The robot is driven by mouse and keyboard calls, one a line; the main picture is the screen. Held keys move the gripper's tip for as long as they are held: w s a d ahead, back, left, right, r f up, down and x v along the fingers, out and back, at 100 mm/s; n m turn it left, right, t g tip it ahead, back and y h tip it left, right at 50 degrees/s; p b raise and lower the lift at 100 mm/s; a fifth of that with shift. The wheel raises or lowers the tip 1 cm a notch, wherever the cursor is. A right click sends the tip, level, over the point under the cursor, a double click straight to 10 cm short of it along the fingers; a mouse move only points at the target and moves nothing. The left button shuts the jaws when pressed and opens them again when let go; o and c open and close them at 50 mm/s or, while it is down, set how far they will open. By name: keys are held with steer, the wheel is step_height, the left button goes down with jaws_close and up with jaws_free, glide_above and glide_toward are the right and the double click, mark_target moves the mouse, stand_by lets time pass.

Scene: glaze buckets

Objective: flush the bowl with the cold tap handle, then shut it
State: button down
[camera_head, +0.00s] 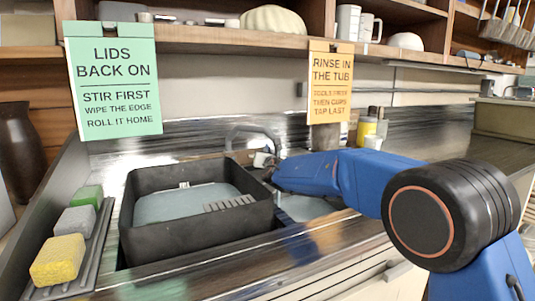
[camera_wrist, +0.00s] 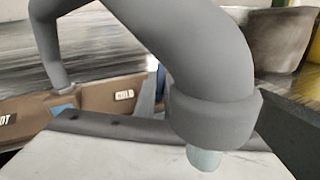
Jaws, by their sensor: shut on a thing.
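The grey curved tap spout (camera_head: 238,132) rises behind the sink and fills much of the wrist view (camera_wrist: 190,50). A short pale blue piece, seemingly water, shows under its nozzle (camera_wrist: 205,158). My gripper (camera_head: 266,172) is beside the tap, small and partly hidden by my blue arm. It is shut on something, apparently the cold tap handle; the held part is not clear. A small white part (camera_head: 262,159) shows at that spot. A bowl of the sink (camera_head: 305,207) lies right of the black tub, partly covered by my arm.
The black tub (camera_head: 195,235) holds grey-blue liquid and a grey ridged piece. Sponges, yellow (camera_head: 58,260), grey and green, sit on a rack at left. Green (camera_head: 113,85) and orange (camera_head: 330,85) signs hang above. A yellow container (camera_head: 367,129) stands behind my arm.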

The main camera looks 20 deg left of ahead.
steer(key=shift+d+n+g+y, duration=0.1)
steer(key=shift+n+g+y, duration=0.3)
steer(key=shift+n+y, duration=0.5)
steer(key=c, duration=1.8)
jaws_free()
steer(key=v, duration=1.2)
steer(key=shift+r, duration=0.1)
